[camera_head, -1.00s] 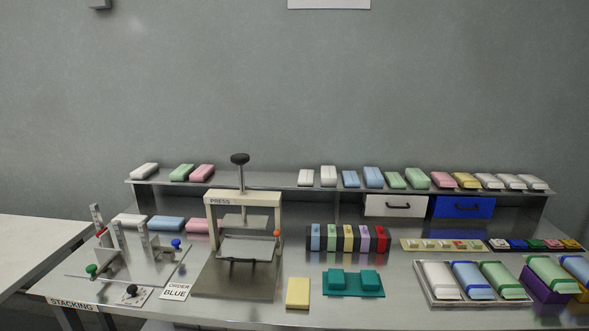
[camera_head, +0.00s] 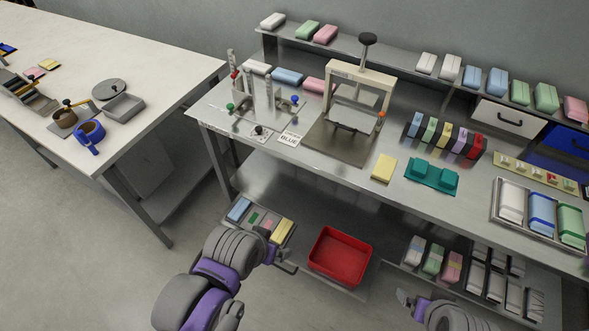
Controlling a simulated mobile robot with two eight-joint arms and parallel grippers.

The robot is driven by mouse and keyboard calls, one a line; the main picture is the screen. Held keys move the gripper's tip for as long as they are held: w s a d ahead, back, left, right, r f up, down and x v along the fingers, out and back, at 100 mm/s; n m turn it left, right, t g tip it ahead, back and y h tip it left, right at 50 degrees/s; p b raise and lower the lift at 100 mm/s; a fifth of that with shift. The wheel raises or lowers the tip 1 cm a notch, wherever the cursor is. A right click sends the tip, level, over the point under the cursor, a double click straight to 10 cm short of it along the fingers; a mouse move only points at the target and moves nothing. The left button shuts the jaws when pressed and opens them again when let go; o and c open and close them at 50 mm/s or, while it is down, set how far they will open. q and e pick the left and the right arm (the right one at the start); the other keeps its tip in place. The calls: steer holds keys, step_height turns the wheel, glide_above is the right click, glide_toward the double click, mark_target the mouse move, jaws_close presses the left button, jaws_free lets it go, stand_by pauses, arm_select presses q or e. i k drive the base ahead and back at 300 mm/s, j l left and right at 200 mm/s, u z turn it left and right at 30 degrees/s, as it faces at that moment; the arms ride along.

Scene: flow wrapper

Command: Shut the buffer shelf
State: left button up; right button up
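Under the steel bench is a lower level with a grey tray (camera_head: 262,222) of blue, green, pink and yellow pieces, a red bin (camera_head: 340,257) and, at the right, a dark rack (camera_head: 505,287) of packs. I cannot tell for certain which of these is the buffer shelf. My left gripper (camera_head: 284,262) is by the front right of the grey tray, partly hidden by its own wrist; whether it touches the tray is unclear. My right gripper (camera_head: 404,299) is low at the right, in front of the lower level, with its fingers small and partly hidden.
The bench top (camera_head: 240,170) carries a press (camera_head: 352,100), a yellow block (camera_head: 384,168), a teal fixture (camera_head: 432,176) and a tray of packs (camera_head: 497,215). White (camera_head: 506,118) and blue (camera_head: 565,150) drawers sit beneath the upper shelf.

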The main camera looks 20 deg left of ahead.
mark_target(304, 237)
steer(key=k+j+u, duration=0.1)
steer(key=k+u, duration=0.15)
steer(key=u, duration=0.15)
steer(key=k+j+u, duration=0.15)
steer(key=u, duration=0.2)
